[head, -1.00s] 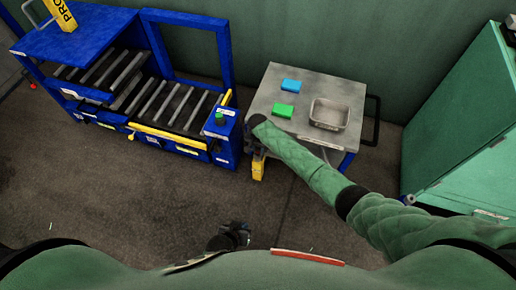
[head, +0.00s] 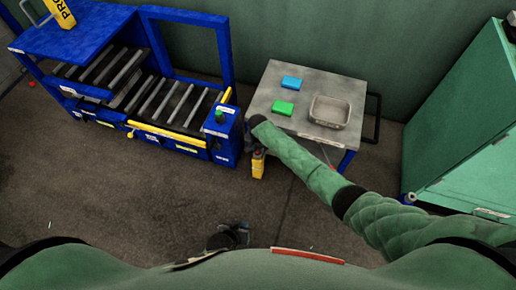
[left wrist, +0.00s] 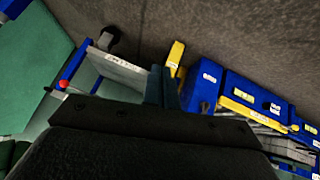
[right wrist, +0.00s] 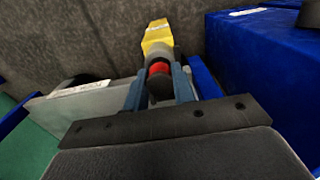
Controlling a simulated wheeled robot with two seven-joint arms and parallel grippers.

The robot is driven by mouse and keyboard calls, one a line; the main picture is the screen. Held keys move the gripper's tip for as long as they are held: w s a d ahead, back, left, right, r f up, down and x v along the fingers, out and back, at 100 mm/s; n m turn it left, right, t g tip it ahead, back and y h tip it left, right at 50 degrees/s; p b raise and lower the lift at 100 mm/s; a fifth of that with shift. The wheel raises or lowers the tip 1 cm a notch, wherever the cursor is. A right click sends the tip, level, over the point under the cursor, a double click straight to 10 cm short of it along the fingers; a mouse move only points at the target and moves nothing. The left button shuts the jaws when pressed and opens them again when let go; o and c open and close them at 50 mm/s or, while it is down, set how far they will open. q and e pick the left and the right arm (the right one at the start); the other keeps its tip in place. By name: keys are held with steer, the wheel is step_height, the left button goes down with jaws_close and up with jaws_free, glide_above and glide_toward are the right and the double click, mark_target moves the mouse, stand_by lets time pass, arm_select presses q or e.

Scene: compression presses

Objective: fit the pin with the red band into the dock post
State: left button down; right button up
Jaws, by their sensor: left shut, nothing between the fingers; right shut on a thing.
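My right gripper (right wrist: 158,85) is shut on the pin with the red band (right wrist: 159,69). The band and the pin's dark near end show between its fingers in the right wrist view. The yellow dock post (right wrist: 157,36) stands just beyond the pin, in line with it. A grey part lies between band and post; I cannot tell whether the pin is in the post. In the head view the post (head: 258,167) stands on the floor below my right gripper (head: 251,143), which hides the pin. My left gripper (head: 236,232) is shut and empty, low in the head view.
A blue press with rollers (head: 160,95) stands left of the post. A grey table (head: 300,75) on the right carries a blue block (head: 291,84), a green block (head: 283,108) and a metal tray (head: 330,110). A green cabinet (head: 470,130) stands far right. The floor in front is clear.

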arm_select(q)
steer(key=shift+f, duration=0.1)
arm_select(e)
steer(key=shift+f, duration=0.2)
steer(key=o, duration=1.1)
steer(key=shift+r, duration=0.5)
step_height(320, 180, up, 5)
steer(key=shift+r+p, duration=0.2)
steer(key=shift+p, duration=0.1)
steer(key=shift+r, duration=0.7)
arm_select(q)
steer(key=shift+g, duration=0.3)
steer(key=r, duration=0.5)
steer(key=shift+w+r, duration=0.3)
steer(key=shift+r, duration=0.05)
